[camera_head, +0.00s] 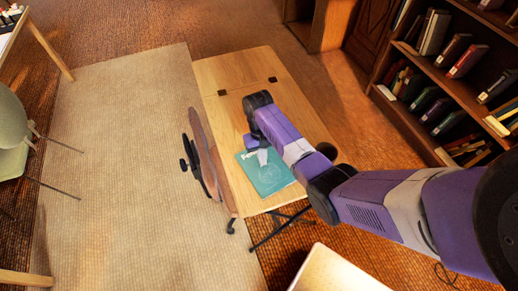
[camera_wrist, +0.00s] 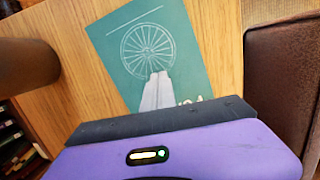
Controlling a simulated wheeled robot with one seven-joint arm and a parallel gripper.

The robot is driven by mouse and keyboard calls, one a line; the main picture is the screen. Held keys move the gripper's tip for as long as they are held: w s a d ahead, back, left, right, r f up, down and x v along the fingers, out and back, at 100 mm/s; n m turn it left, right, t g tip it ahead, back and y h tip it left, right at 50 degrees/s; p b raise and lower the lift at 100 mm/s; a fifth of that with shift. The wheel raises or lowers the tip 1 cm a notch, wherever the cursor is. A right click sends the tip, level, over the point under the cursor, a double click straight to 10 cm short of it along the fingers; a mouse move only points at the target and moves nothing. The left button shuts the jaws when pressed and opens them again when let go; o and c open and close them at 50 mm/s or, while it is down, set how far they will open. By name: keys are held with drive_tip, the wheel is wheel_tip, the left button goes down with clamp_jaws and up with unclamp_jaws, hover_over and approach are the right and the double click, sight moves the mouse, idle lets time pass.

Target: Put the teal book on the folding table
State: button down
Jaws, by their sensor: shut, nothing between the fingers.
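The teal book (camera_head: 270,178) lies flat on the wooden folding table (camera_head: 233,75), near the table's front end. In the wrist view the teal book (camera_wrist: 178,38) shows a pale wheel drawing on its cover. My gripper (camera_head: 262,158) reaches down over the book's upper part in the head view. In the wrist view my gripper (camera_wrist: 158,78) has its pale fingers together, with nothing between them. The fingertips cover part of the wheel drawing. I cannot tell whether they touch the cover. A little pale marking shows beside the fingers.
A brown-backed chair (camera_head: 202,155) stands close against the table's left side. A bookshelf (camera_head: 455,85) full of books stands at the right. A pale-topped surface (camera_head: 335,272) is at the bottom. The light rug (camera_head: 120,150) at the left is mostly clear.

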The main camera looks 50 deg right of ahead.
drive_tip(key=shift+r, duration=0.15)
drive_tip(key=w+d+b, duration=0.3)
drive_tip(key=w, duration=0.2)
drive_tip(key=w+d+b, duration=0.2)
drive_tip(key=w, duration=0.1)
drive_tip(key=shift+w+d+f+b, duration=0.2)
drive_tip(key=shift+d+b, duration=0.1)
drive_tip(key=shift+b, duration=0.05)
drive_tip(key=shift+w+d+r+b, duration=0.2)
drive_tip(key=shift+w+d+b, duration=0.35)
drive_tip(key=shift+w, duration=0.25)
drive_tip(key=shift+w, duration=0.1)
